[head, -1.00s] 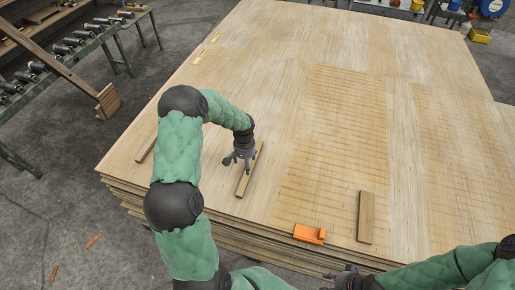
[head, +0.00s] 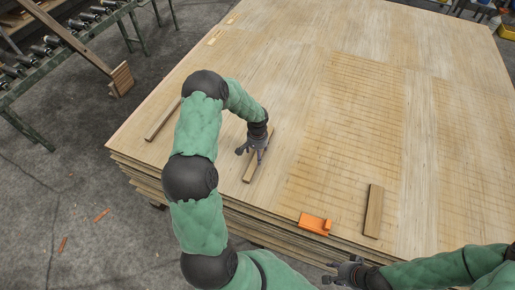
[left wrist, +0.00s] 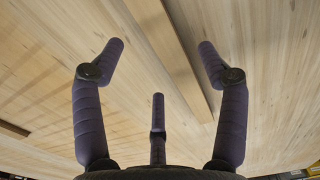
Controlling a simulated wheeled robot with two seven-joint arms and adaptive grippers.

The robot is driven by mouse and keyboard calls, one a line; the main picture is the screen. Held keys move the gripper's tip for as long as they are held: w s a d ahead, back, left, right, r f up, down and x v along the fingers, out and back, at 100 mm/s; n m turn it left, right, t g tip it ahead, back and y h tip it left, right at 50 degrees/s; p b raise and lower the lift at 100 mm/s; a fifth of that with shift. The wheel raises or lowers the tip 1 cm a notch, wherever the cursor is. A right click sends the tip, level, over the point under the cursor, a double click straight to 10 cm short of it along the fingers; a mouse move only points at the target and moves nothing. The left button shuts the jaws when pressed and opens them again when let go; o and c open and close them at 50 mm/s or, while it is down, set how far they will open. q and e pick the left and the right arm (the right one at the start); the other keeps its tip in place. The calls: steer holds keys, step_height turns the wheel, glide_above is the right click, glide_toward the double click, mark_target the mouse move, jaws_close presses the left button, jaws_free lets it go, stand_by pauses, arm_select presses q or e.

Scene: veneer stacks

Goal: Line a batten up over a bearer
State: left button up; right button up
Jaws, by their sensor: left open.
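Three wooden strips lie on the veneer stack (head: 290,75): one at the left (head: 163,120), one in the middle (head: 250,172) and a darker one at the right (head: 373,212). I cannot tell which is the batten and which the bearer. My left gripper (head: 252,152) is open and empty at the middle strip, covering part of it. In the left wrist view, that strip (left wrist: 168,45) runs between the spread fingers (left wrist: 161,45); whether they touch it is unclear. My right gripper (head: 338,272) is beyond the stack's near edge; its fingers are too small to read.
An orange angled piece (head: 315,223) lies near the front edge, left of the right strip. A roller conveyor (head: 70,40) stands at the upper left. Orange scraps lie on the floor (head: 85,205).

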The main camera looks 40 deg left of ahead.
arm_select(q)
steer(key=shift+f+b, duration=0.55)
steer(key=shift+f, duration=1.85)
steer(key=c, duration=1.3)
